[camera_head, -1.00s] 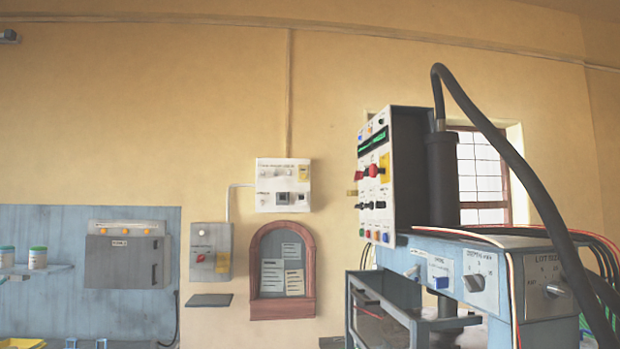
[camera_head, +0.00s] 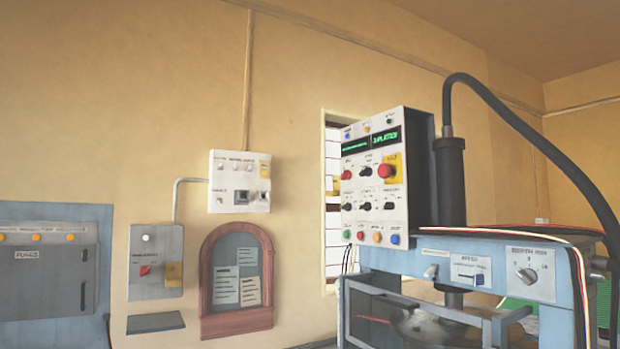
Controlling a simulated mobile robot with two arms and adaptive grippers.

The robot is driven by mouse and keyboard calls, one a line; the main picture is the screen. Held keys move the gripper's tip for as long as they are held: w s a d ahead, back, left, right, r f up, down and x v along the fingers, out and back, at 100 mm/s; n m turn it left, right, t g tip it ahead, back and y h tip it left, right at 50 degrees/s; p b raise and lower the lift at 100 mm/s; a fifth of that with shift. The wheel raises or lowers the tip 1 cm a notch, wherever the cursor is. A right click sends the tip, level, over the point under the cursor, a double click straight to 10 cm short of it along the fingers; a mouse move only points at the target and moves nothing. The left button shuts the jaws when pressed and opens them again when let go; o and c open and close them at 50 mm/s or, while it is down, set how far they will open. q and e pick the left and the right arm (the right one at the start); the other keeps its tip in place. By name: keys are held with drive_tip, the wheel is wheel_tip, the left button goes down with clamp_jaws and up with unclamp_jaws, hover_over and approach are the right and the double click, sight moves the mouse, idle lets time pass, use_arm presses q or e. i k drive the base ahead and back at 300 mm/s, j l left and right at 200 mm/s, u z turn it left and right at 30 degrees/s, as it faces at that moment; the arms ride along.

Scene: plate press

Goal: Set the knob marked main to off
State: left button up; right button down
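Several knobs show, but their labels are too small to read, so I cannot tell which is marked main. The grey wall box (camera_head: 156,262) carries a red knob (camera_head: 144,270) beside a yellow plate. The upright control panel (camera_head: 375,180) has a red knob (camera_head: 346,175), several black knobs (camera_head: 366,172) and a red mushroom button (camera_head: 385,171) on a yellow plate. Neither gripper is in view.
A white switch box (camera_head: 240,182) hangs above an arched notice board (camera_head: 236,318) on the wall. A grey cabinet (camera_head: 48,272) is at the far left. The blue press frame (camera_head: 440,250) with a guard and a thick black hose (camera_head: 520,125) fills the right side.

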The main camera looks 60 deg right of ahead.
sight(346, 174)
drive_tip(key=i+l+z, duration=0.1)
drive_tip(key=i+z, duration=0.85)
drive_tip(key=i+j+z, duration=0.25)
drive_tip(key=z, duration=0.2)
drive_tip(key=i, duration=0.1)
